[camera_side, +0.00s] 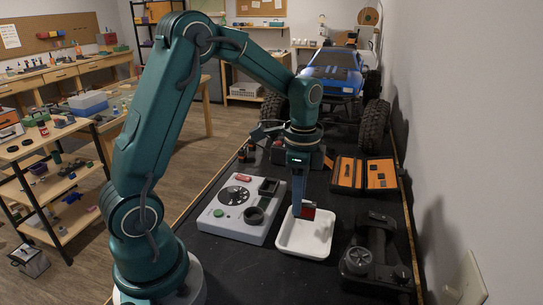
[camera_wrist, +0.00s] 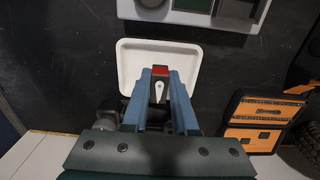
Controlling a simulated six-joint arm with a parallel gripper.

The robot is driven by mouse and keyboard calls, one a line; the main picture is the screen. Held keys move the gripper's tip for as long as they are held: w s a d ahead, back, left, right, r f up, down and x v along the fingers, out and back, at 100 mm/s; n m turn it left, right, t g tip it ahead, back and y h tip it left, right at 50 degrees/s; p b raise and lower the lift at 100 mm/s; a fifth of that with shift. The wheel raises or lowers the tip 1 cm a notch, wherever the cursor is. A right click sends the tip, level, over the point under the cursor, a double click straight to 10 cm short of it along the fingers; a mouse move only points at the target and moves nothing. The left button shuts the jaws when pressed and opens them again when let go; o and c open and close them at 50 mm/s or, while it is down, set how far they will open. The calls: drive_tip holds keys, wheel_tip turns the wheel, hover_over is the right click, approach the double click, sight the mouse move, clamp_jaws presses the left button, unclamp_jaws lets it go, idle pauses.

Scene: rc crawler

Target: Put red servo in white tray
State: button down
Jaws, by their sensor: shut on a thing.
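The red servo (camera_side: 308,211) is between the fingers of my gripper (camera_side: 301,207), which is shut on it, in the side view. In the wrist view the servo (camera_wrist: 160,71) shows its red end and a white horn between the two blue fingers of my gripper (camera_wrist: 160,80). The white tray (camera_side: 307,241) lies on the black bench under the gripper. In the wrist view the tray (camera_wrist: 129,53) is behind the servo and fingers, which hide part of it. Whether the servo touches the tray floor cannot be told.
A grey control box (camera_side: 222,223) with a green button stands left of the tray. A black device (camera_side: 375,258) is at right. An open orange-lined case (camera_side: 366,174) lies behind it. A blue crawler truck (camera_side: 336,70) stands at the back of the bench.

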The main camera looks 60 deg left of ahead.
sight(301, 217)
drive_tip(key=shift+w+d+f, duration=0.2)
drive_tip(key=shift+d+f, duration=0.2)
drive_tip(key=shift+f, duration=1.9)
drive_tip(key=shift+f, duration=0.1)
drive_tip(key=c, duration=0.7)
unclamp_jaws()
